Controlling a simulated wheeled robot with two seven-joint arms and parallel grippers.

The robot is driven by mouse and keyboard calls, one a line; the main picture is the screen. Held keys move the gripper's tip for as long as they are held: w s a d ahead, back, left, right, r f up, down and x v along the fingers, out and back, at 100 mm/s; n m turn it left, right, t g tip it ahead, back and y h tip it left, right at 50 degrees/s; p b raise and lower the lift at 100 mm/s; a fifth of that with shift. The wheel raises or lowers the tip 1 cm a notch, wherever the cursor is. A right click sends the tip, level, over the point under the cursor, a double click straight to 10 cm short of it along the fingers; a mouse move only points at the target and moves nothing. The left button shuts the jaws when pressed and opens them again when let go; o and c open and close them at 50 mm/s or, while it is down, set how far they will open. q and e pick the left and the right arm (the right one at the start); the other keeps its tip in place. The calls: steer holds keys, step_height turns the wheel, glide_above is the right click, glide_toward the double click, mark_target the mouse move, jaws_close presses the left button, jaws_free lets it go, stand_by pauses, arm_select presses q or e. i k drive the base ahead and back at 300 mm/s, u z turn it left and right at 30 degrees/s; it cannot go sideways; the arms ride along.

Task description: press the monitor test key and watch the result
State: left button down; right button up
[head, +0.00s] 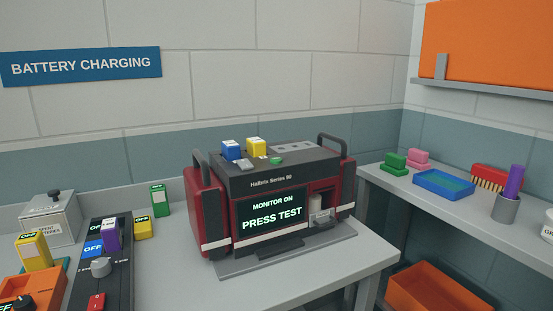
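The monitor (265,182) is a dark grey and red unit labelled "Halbrix Series 90" on a grey base plate. Its screen (272,214) is lit and reads "MONITOR ON" and "PRESS TEST". On its top are a blue block (232,150), a yellow block (257,146) and a small green button-like piece (277,161). No label marks the test key that I can read. A recess at the front right holds a pale cylindrical piece (319,211). Neither of my grippers is in view.
The monitor stands on a grey bench (190,285). At left are a dark strip (122,275) with "OFF" blocks and a knob, and a metal box (50,220). A right-hand shelf (400,188) holds a blue tray (443,196) and a cup (506,209). An orange bin (430,295) sits below.

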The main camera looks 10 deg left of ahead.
mark_target(275, 160)
steer(key=u, duration=2.9)
steer(key=k, duration=1.45)
steer(key=z, duration=1.75)
steer(key=i, duration=0.5)
steer(key=z, duration=0.05)
